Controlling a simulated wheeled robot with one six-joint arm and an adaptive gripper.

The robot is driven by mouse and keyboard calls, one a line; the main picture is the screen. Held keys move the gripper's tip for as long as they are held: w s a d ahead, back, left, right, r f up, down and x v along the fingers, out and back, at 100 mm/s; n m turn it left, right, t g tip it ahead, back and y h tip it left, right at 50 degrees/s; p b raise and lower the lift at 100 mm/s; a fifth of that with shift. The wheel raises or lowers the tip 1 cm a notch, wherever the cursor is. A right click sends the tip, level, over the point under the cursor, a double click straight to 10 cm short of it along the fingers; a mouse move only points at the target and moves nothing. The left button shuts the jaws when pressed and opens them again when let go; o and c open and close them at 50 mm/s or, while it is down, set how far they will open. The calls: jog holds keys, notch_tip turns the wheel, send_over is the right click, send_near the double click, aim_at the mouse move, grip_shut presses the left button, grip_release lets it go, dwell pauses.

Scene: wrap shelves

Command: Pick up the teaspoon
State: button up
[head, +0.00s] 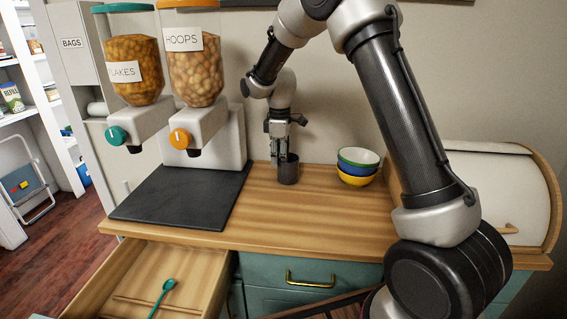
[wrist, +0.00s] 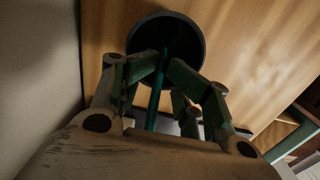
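My gripper (head: 279,150) points down over a dark grey cup (head: 288,175) on the wooden counter. In the wrist view my gripper (wrist: 164,70) has its fingers at the mouth of the cup (wrist: 190,30). A thin teal handle (wrist: 154,108) stands out of the cup between the fingers; its lower end is hidden in the dark inside. The fingers are close on both sides of it, but I cannot tell whether they touch it. A teal spoon (head: 163,296) also lies in the open drawer at the lower left. I cannot tell which one is the teaspoon.
Stacked bowls (head: 358,167) stand right of the cup. Two food dispensers (head: 205,130) and a dark mat (head: 180,197) are on the left. A white bread bin (head: 500,185) is at the right. The drawer (head: 190,262) sticks out at the front left.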

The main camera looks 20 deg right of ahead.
grip_shut()
dwell(0.3)
notch_tip(320, 180, up, 10)
jog(key=shift+r, duration=0.1)
dwell(0.4)
jog(key=shift+r, duration=1.6)
